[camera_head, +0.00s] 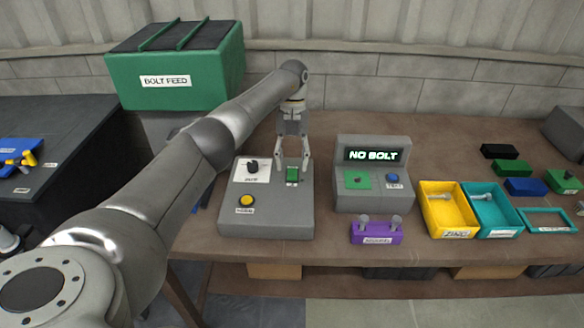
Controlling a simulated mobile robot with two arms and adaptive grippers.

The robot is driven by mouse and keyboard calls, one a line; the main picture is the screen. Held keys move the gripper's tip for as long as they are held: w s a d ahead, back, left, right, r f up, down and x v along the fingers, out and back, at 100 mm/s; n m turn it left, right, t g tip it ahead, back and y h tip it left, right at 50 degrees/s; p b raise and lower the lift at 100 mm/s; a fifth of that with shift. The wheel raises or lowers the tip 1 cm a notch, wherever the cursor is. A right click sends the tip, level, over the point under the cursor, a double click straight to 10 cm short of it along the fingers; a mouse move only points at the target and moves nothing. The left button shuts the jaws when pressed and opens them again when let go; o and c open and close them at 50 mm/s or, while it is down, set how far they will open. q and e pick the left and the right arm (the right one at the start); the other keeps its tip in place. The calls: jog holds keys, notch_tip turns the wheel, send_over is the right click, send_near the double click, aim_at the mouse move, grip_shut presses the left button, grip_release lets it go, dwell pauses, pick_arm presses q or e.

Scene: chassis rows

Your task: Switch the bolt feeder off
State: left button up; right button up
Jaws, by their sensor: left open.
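The bolt feeder is a green box labelled BOLT FEED (190,95) at the back left. A grey control box (265,218) stands on the brown table, with a black knob (252,166) on a white plate, a yellow button (246,200) and a small green switch (292,175). My left gripper (292,165) is open and points down over the green switch, with its fingertips on either side of it. I cannot tell whether they touch it.
A grey box with a NO BOLT display (372,155) stands right of the control box. A purple block (376,236), a yellow bin (436,222) and a teal bin (482,222) are further right. A black table (75,150) is at the left.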

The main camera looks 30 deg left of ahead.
aim_at(292, 171)
pick_arm(q)
jog(key=shift+v, duration=2.2)
